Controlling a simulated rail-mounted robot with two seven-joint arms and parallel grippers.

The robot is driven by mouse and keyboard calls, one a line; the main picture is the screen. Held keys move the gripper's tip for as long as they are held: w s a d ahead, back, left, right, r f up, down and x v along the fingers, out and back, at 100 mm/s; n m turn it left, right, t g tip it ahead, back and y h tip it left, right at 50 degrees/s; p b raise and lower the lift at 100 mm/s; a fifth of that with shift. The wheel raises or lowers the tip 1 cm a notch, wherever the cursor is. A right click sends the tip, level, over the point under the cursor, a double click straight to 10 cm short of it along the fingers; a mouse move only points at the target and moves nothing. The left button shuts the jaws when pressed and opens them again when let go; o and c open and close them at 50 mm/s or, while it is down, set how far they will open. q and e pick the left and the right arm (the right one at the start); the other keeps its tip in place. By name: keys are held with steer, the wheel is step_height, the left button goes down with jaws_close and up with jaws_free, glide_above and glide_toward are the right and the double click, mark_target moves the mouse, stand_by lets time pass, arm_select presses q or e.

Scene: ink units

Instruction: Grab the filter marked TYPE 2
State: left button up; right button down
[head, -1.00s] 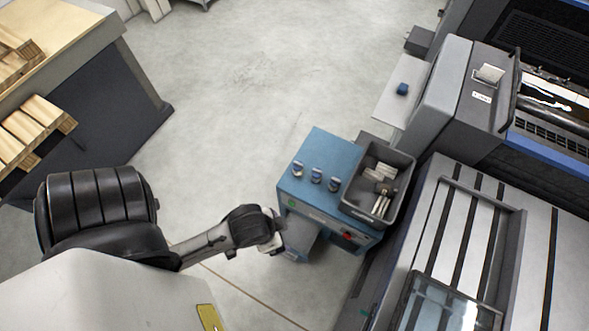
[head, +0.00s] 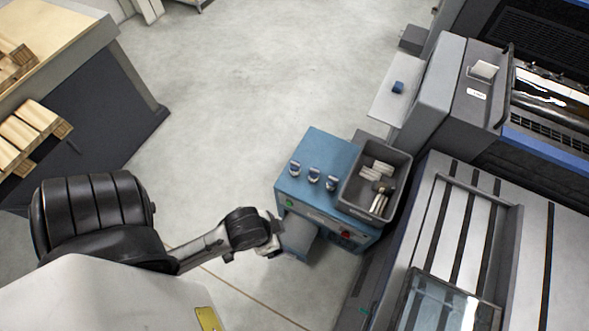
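Three small filters with dark blue and white bodies stand in a row on the blue cabinet (head: 318,150): a left filter (head: 295,168), a middle filter (head: 314,175) and a right filter (head: 331,183). Their markings are too small to read, so I cannot tell which is TYPE 2. My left gripper (head: 272,243) is in front of the cabinet's near left side, below its top and apart from the filters. Its fingers are too small and dark to show whether they are open. My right gripper is out of view.
A grey bin (head: 355,208) with several pale and metallic parts stands on the cabinet's right. A large grey machine (head: 435,190) stands close on the right. A small blue object (head: 398,87) lies on a pale shelf (head: 385,108). The floor (head: 230,100) left of the cabinet is clear.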

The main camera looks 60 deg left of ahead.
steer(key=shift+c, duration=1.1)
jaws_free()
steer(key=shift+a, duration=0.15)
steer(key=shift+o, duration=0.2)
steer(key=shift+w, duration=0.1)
